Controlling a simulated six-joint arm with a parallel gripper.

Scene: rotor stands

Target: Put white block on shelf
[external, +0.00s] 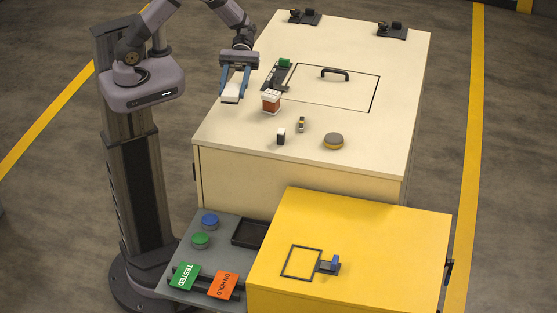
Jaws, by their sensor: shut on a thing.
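The white block (231,93) is a pale, upright rectangular piece near the left edge of the cream cabinet top. My gripper (235,84) has blue fingers pointing down and is shut on the block, one finger on each side. Whether the block touches the cabinet top or hangs just above it, I cannot tell. No surface is marked as a shelf. A low grey ledge (184,258) beside the yellow box carries a blue button, a green button, a dark recessed tray (249,233) and green TESTED and orange ON HOLD signs.
The cream cabinet (370,150) holds a brown-and-white block (271,101), a dark rail with a green piece (284,64), a handled hatch (335,72), small parts and a round grey knob (333,141). The yellow box (390,245) has a black square outline and blue latch (334,261).

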